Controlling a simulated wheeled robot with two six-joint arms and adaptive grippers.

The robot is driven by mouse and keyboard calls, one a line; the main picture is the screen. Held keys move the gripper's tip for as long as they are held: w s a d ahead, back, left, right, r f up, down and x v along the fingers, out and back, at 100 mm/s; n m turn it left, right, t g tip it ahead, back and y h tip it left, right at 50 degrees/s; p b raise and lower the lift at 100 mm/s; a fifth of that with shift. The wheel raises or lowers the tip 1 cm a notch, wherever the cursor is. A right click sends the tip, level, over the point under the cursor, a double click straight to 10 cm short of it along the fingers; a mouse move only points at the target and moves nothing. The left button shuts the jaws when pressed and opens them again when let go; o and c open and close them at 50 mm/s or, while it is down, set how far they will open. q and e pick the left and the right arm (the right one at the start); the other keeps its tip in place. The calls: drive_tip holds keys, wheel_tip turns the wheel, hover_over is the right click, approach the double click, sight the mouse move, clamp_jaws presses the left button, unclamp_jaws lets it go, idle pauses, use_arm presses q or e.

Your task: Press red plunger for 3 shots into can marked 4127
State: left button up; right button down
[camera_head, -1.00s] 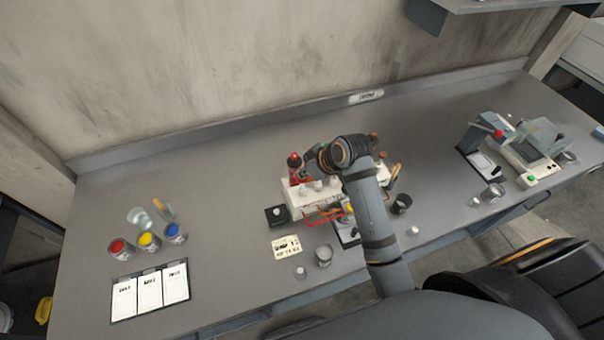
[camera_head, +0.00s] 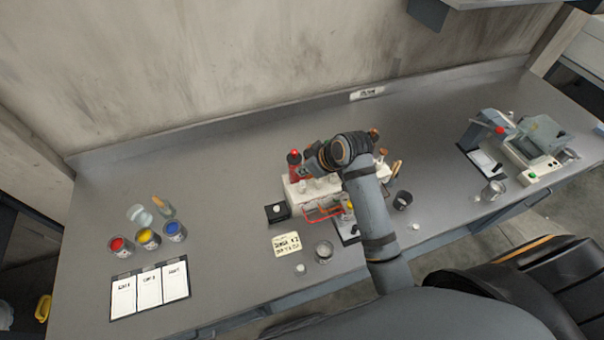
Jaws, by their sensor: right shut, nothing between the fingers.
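The red plunger bottle (camera_head: 294,167) stands at the back left end of a white dispenser block (camera_head: 296,203) in the middle of the bench. My right gripper (camera_head: 318,165) is shut and empty, just right of the bottle's upper part. I cannot tell whether it touches it. My right arm hides part of the block and what stands behind it. An open metal can (camera_head: 324,252) stands in front of the block; no number can be read on it. A note card (camera_head: 287,244) lies left of it, its small print too blurred to read. My left gripper is not in view.
Red, yellow and blue paint cans (camera_head: 148,239) stand at the left, behind a board with three sheets (camera_head: 150,290). A machine (camera_head: 530,150) stands at the right. The bench's back middle is clear.

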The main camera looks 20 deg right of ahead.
drive_tip(key=shift+f+b, duration=0.35)
drive_tip(key=shift+f, duration=0.75)
drive_tip(key=shift+r+p, duration=0.65)
drive_tip(key=shift+r, duration=1.1)
